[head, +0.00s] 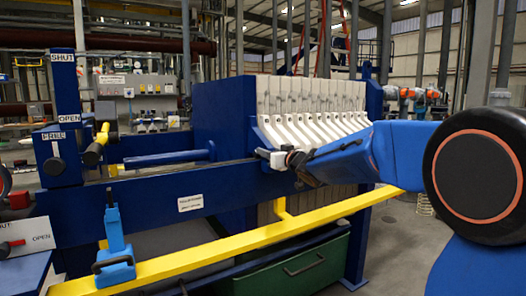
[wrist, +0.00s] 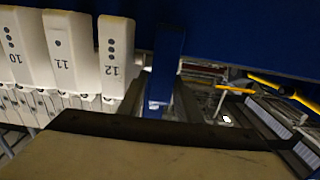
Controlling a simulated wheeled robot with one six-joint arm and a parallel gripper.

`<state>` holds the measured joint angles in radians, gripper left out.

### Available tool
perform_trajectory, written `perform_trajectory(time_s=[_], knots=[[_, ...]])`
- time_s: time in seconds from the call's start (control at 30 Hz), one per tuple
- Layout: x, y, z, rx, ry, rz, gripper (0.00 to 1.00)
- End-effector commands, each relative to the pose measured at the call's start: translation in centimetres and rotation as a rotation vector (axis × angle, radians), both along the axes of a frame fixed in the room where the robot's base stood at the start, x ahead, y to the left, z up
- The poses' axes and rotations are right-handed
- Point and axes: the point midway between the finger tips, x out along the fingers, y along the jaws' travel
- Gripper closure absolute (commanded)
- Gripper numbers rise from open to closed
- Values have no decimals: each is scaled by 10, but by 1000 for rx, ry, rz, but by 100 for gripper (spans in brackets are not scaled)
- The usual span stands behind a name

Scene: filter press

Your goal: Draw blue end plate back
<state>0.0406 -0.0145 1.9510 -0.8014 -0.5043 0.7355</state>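The blue end plate (head: 222,110) is a large block pressed up against, or very near, the row of white filter plates (head: 310,105) on its right. A blue rod (head: 170,156) runs to its left side. My gripper (head: 297,165) is low at the near side of the plates, by the end plate's right edge. In the wrist view my gripper's dark fingers (wrist: 164,95) stand on both sides of an upright blue bar (wrist: 169,45), close to it. Whether they press on it is unclear. A blue surface (wrist: 225,35) fills the top right, beside white plate 12 (wrist: 115,45).
A blue side beam (head: 240,185) and a yellow rail (head: 240,250) run along the press front. A column at left has SHUT and OPEN labels (head: 69,118). A green bin (head: 295,270) is below. Left of the end plate, space is open along the rod.

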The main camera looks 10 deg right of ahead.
Motion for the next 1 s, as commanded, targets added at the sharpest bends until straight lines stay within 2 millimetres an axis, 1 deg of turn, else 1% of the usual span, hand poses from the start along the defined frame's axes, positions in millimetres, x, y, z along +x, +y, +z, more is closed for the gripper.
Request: perform_trajectory(time_s=[0.03,0.1,0.3,0.67,0.77,0.8,1.0], knots=[[8,3,-1,1,1,1,69],[16,5,-1,0,1,0,69],[32,11,0,0,0,0,69],[35,11,0,0,0,0,69],[35,11,0,0,0,0,90],[35,11,0,0,0,0,100],[35,12,0,0,0,0,100]])
